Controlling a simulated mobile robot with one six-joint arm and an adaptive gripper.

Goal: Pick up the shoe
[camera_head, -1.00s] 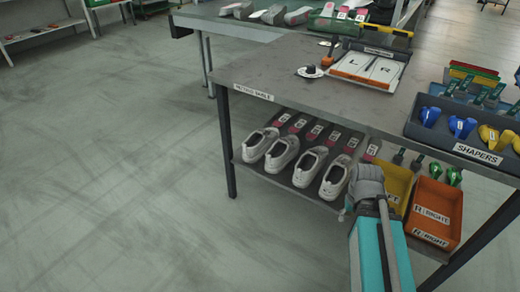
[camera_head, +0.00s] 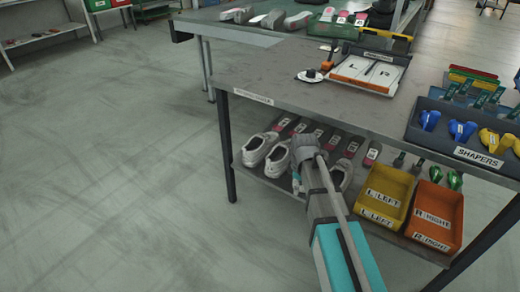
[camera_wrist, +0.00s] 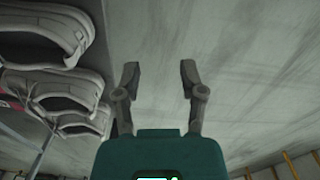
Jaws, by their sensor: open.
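Several white shoes stand in a row on the lower shelf of the metal table. The leftmost shoe (camera_head: 258,148) and the one beside it (camera_head: 278,158) show clearly in the head view. The shoes further right are partly hidden behind my arm. In the wrist view, a shoe (camera_wrist: 45,30) and another shoe (camera_wrist: 58,88) lie left of my gripper (camera_wrist: 160,80). My gripper is open, with only grey floor seen between its fingers. It touches no shoe in the wrist view. In the head view its fingers are small and mostly hidden by my arm.
Several pink-and-grey pieces (camera_head: 352,147) lie behind the shoes. A yellow bin (camera_head: 384,196) and an orange bin (camera_head: 436,216) stand right of them on the lower shelf. The table top (camera_head: 280,80) lies above, and a table leg (camera_head: 227,148) stands at the left. The floor in front is clear.

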